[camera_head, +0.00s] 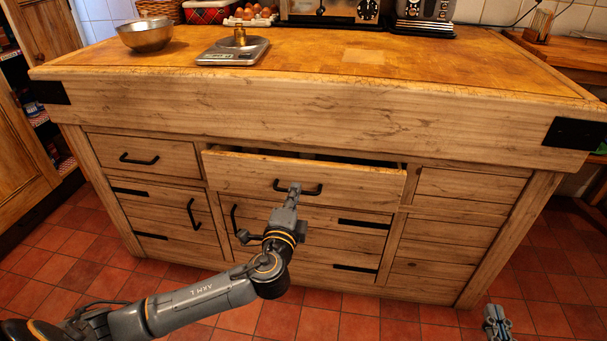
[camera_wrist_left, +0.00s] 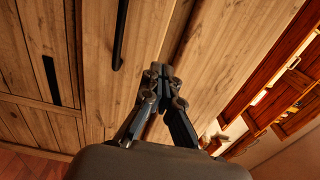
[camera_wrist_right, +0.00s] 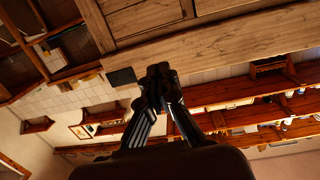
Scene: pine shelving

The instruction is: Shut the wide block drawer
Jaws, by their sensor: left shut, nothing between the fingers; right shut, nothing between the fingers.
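The wide block drawer (camera_head: 235,174), with a plain wooden front and a black bar handle (camera_head: 312,190), stands partly pulled out below the block's top. A dark gap shows along its upper edge. My left gripper (camera_head: 294,187) is shut and empty, its tip overlapping the handle in the head view; I cannot tell whether it touches. In the left wrist view the shut fingertips (camera_wrist_left: 161,72) lie in front of wood, beside a black bar handle (camera_wrist_left: 119,35). My right gripper (camera_head: 496,318) is shut and empty, low at the right, away from the drawer; its fingertips (camera_wrist_right: 160,73) show in the right wrist view.
A smaller drawer (camera_head: 112,155) at the upper left is closed. A metal bowl (camera_head: 146,37) and a scale (camera_head: 222,56) with a brass weight (camera_head: 240,37) stand on the worktop (camera_head: 420,70). Red tiled floor (camera_head: 540,290) is open in front of the block.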

